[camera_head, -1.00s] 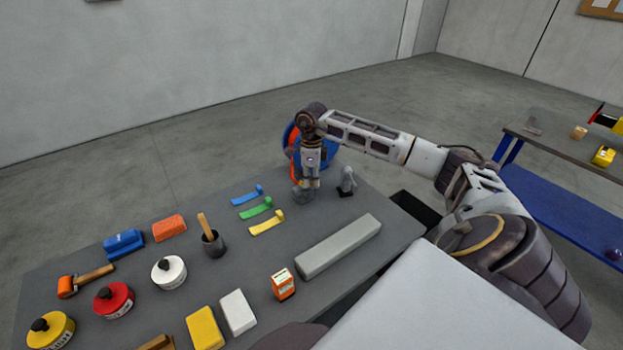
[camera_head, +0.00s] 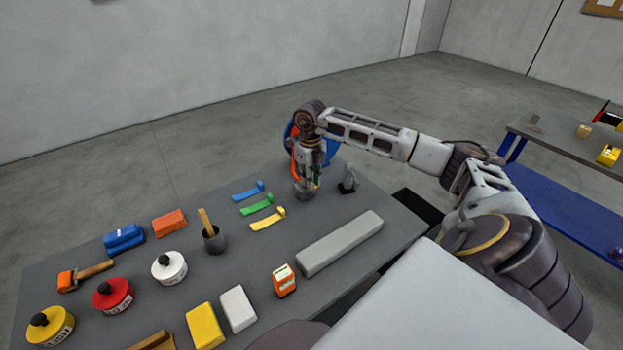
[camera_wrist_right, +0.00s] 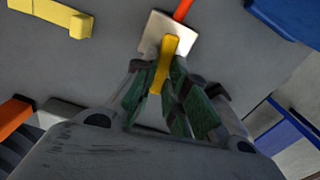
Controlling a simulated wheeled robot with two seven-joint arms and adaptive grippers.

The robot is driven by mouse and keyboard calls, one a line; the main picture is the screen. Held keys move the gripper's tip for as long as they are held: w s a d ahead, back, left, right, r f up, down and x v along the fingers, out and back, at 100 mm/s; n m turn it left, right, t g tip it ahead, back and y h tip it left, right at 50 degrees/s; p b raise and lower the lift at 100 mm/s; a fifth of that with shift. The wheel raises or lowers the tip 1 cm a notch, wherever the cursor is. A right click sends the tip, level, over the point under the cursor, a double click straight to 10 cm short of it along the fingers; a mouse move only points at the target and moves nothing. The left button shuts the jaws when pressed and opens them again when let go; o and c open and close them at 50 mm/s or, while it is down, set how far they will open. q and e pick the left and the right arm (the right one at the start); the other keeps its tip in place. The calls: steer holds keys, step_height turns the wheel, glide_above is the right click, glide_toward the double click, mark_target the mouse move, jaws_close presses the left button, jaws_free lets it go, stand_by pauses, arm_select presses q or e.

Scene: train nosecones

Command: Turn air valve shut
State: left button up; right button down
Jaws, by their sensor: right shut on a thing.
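The air valve is a small pale grey block (camera_head: 303,193) near the far edge of the grey table; it also shows in the right wrist view (camera_wrist_right: 152,38). A yellow lever (camera_wrist_right: 168,52) lies over the block, and a red hose (camera_wrist_right: 183,9) joins its far side. My right gripper (camera_head: 308,182) reaches down over the valve. In the wrist view its green-padded fingers (camera_wrist_right: 164,80) are shut on the lever, one on each side. The lever's lower end is partly hidden between the fingers. My left gripper is not in view.
Blue, green and yellow strips (camera_head: 262,209) lie left of the valve. A grey fitting (camera_head: 348,180) stands close on its right, and a blue round thing (camera_head: 331,150) is behind my arm. A long grey bar (camera_head: 340,243) lies nearer, with bare table between.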

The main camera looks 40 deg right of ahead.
steer(key=shift+a+m, duration=0.15)
steer(key=shift+m, duration=0.55)
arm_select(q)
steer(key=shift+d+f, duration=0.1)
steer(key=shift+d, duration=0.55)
arm_select(e)
steer(key=c, duration=1.5)
jaws_free()
steer(key=shift+o, duration=0.3)
steer(key=shift+a+r, duration=0.1)
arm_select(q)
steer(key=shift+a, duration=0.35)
arm_select(e)
step_height(320, 180, up, 12)
